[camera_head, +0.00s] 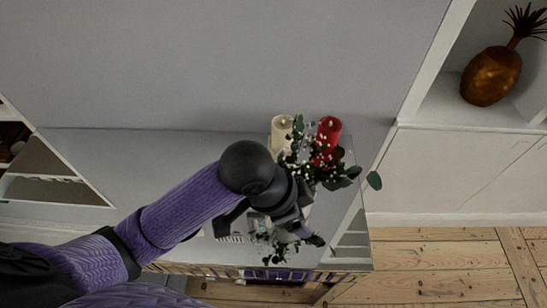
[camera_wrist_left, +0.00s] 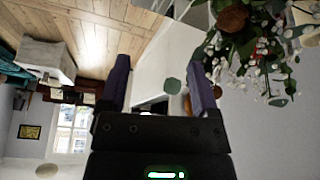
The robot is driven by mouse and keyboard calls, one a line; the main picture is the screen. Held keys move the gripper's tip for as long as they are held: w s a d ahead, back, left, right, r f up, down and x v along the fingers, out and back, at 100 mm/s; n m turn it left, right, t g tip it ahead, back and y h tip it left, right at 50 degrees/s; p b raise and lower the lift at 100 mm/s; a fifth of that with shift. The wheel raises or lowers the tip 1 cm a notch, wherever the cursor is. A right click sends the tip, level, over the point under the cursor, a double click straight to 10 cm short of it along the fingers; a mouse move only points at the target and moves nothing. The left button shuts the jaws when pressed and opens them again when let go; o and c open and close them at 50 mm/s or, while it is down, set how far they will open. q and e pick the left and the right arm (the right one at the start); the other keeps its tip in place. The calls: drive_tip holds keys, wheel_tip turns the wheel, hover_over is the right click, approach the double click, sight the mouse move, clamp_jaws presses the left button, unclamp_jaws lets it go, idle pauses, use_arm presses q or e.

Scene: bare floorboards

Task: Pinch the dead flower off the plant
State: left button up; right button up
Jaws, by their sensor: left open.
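The plant (camera_head: 318,172) is a spray of dark green leaves with white berries on the shelf top. In the left wrist view the plant (camera_wrist_left: 265,50) fills the upper right. A round brown bloom (camera_wrist_left: 232,18), which looks like the dead flower, sits at its upper left part. In the head view my arm and gripper hide part of the plant. My left gripper (camera_head: 300,226) is over the plant's near side. In the wrist view the left gripper (camera_wrist_left: 158,66) is open, its jaws apart. The bloom is beyond and right of the right finger, outside the jaws. My right gripper is out of view.
A cream candle (camera_head: 281,129) and a red candle (camera_head: 329,130) stand close behind the plant. A grey wall rises behind. A gold pineapple ornament (camera_head: 491,76) sits in a niche at upper right. Bare floorboards (camera_head: 440,265) lie at lower right.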

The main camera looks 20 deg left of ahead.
use_arm(q)
drive_tip(key=w+a+r+m+y, duration=0.1)
drive_tip(key=w+a+r+m+g+y, duration=0.1)
drive_tip(key=a+r, duration=0.1)
drive_tip(key=w+a+r+m, duration=0.1)
drive_tip(key=a+r, duration=0.1)
drive_tip(key=shift+w+a+r+g+y, duration=0.15)
drive_tip(key=shift+w+a+g+y, duration=0.1)
drive_tip(key=shift+w+g+y, duration=0.15)
drive_tip(key=f+b, duration=0.1)
drive_tip(key=f, duration=0.5)
drive_tip(key=f+b, duration=0.1)
drive_tip(key=f, duration=0.2)
drive_tip(key=shift+w+d+f+b, duration=0.15)
drive_tip(key=shift+d+f+b, duration=0.1)
drive_tip(key=shift+d+b, duration=0.1)
clamp_jaws()
